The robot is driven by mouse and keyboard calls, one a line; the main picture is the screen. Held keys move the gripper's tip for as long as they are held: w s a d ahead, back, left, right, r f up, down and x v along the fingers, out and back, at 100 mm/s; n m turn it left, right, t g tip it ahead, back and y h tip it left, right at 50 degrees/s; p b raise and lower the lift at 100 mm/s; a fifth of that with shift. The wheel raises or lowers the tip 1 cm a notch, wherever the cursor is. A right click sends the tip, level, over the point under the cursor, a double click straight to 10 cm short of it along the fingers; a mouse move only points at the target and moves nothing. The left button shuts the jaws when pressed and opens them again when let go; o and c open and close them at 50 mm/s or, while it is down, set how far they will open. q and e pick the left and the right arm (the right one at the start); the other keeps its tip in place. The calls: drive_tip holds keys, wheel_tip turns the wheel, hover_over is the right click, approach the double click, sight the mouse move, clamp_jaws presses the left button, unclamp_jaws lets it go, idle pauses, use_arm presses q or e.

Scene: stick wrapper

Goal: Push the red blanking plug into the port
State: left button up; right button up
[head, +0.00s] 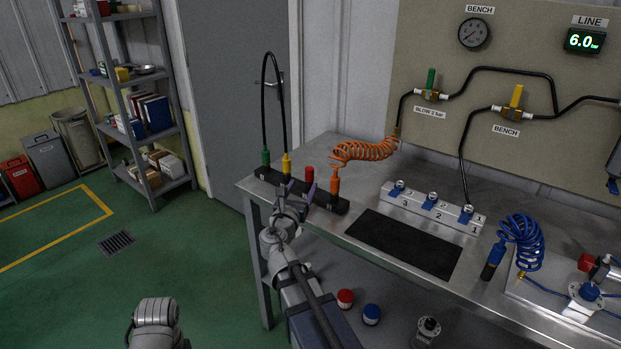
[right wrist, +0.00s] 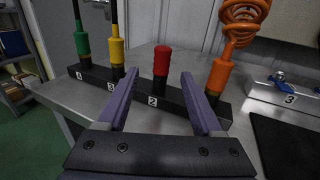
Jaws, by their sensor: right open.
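The red plug (head: 309,174) stands upright at the black block (head: 328,202), between the yellow and orange fittings. In the right wrist view the red plug (right wrist: 162,62) stands above the label 2 on the block (right wrist: 178,107), with a narrower dark red lower part. I cannot tell how deep it sits in the port. My right gripper (head: 297,189) is open, with purple fingers. In the wrist view the fingertips (right wrist: 159,76) appear on either side of the plug, slightly nearer the camera, with visible gaps.
A green fitting (head: 265,157) and yellow fitting (head: 286,163) with a black hose stand left of the plug. The orange fitting (head: 334,182) with a coiled hose stands close right. A dark mat (head: 405,243) and numbered valve block (head: 432,207) lie further right.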

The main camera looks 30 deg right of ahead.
sight(309, 176)
drive_tip(key=shift+x, duration=3.9)
drive_tip(key=shift+s+r, duration=0.15)
drive_tip(key=shift+c, duration=0.4)
clamp_jaws()
